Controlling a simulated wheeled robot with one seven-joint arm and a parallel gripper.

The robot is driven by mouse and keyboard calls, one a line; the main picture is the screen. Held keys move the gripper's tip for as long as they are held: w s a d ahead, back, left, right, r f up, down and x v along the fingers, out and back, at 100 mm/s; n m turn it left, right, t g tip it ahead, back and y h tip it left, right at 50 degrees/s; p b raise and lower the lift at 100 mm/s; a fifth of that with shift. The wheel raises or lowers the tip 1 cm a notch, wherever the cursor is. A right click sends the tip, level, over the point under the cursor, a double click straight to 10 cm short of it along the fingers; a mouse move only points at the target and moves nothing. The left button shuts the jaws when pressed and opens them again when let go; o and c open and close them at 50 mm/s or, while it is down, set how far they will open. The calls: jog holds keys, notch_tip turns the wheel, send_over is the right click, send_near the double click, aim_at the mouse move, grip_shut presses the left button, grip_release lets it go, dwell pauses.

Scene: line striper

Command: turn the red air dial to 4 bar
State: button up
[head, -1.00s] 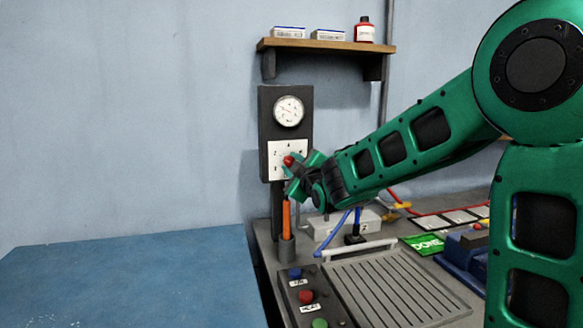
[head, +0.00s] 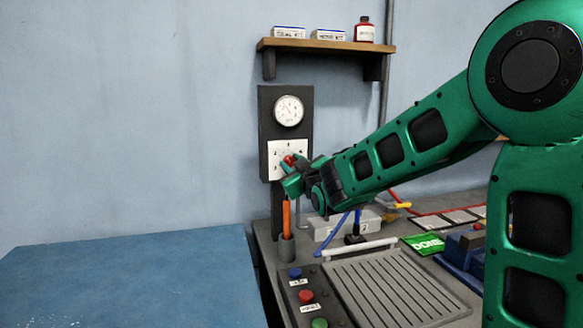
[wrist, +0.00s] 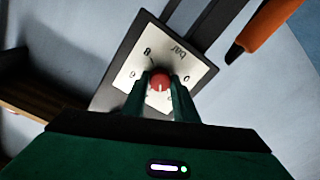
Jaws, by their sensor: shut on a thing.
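The red air dial (head: 289,160) sits on a white numbered plate (head: 275,148) on a dark upright panel, below a round white gauge (head: 288,111). My gripper (head: 291,168) reaches it from the lower right and is shut on the dial. In the wrist view the dial (wrist: 160,79) lies between the two green fingers, with a white mark on its face pointing down in the picture. The plate (wrist: 133,62) shows 8, 6, 0 and "bar"; the fingers hide some other marks. The gauge needle points up and left; its exact reading is too small to tell.
An orange-handled tool (head: 286,215) stands in a grey holder just below my gripper; it also shows in the wrist view (wrist: 268,24). A wooden shelf (head: 325,45) with boxes and a red bottle is above. Blue hoses (head: 337,232) and coloured buttons lie below.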

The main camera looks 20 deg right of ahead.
jog(key=m, duration=0.7)
jog(key=shift+f+h, duration=0.2)
jog(key=shift+h, duration=0.1)
jog(key=shift+m, duration=0.3)
jog(key=o, duration=1.1)
jog(key=shift+r, duration=0.1)
jog(key=shift+c, duration=0.2)
jog(key=shift+s, duration=0.1)
jog(key=s, duration=1)
jog(key=shift+s+d+f, duration=0.2)
jog(key=shift+s+f, duration=0.05)
jog(key=shift+f, duration=0.05)
